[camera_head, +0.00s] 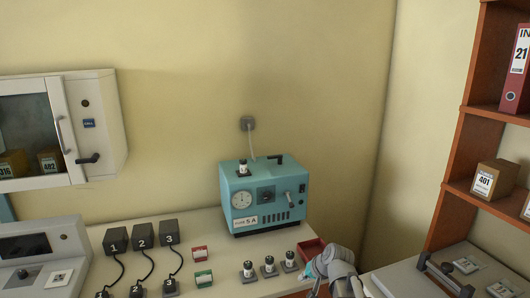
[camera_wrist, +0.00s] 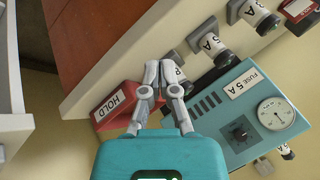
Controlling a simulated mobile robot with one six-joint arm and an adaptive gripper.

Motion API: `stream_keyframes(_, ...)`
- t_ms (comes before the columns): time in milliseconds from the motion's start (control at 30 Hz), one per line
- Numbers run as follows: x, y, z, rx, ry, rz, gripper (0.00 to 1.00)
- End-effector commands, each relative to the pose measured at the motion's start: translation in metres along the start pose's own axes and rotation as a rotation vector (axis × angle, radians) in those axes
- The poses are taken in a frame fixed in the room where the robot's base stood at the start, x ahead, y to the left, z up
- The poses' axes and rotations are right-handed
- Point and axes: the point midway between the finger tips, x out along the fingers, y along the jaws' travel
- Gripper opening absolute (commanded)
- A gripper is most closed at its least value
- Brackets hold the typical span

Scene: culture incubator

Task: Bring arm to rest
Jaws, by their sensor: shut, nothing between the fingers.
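My gripper (camera_wrist: 158,82) shows in the wrist view with its two grey fingertips together and nothing between them. In the head view my arm comes in at the bottom right, with the teal gripper body (camera_head: 315,268) low beside the red tray (camera_head: 308,250). The fingertips are not clear there. In the wrist view the fingers overlap the red tray marked HOLD (camera_wrist: 112,106) in the picture. I cannot tell whether they touch it.
The teal incubator (camera_head: 265,197), labelled FUSE 5 A, stands on the bench with a small fuse on top. Several black-and-white fuses (camera_head: 269,266) stand before it. A wooden shelf (camera_head: 455,155) rises at the right. A white cabinet (camera_head: 98,125) hangs at the left.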

Motion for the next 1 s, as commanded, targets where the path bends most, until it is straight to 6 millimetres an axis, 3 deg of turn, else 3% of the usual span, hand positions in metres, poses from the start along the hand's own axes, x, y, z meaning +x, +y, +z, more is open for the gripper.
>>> stream_keyframes(33,-0.006,0.006,0.021,-0.039,-0.048,0.056,0.00)
stream_keyframes(200,-0.025,0.034,0.073,-0.149,-0.213,0.257,0.00)
stream_keyframes(400,-0.048,0.058,0.108,-0.214,-0.342,0.424,0.00)
stream_keyframes(600,-0.056,0.066,0.118,-0.230,-0.384,0.478,0.00)
stream_keyframes(1000,-0.056,0.066,0.117,-0.229,-0.382,0.477,0.00)
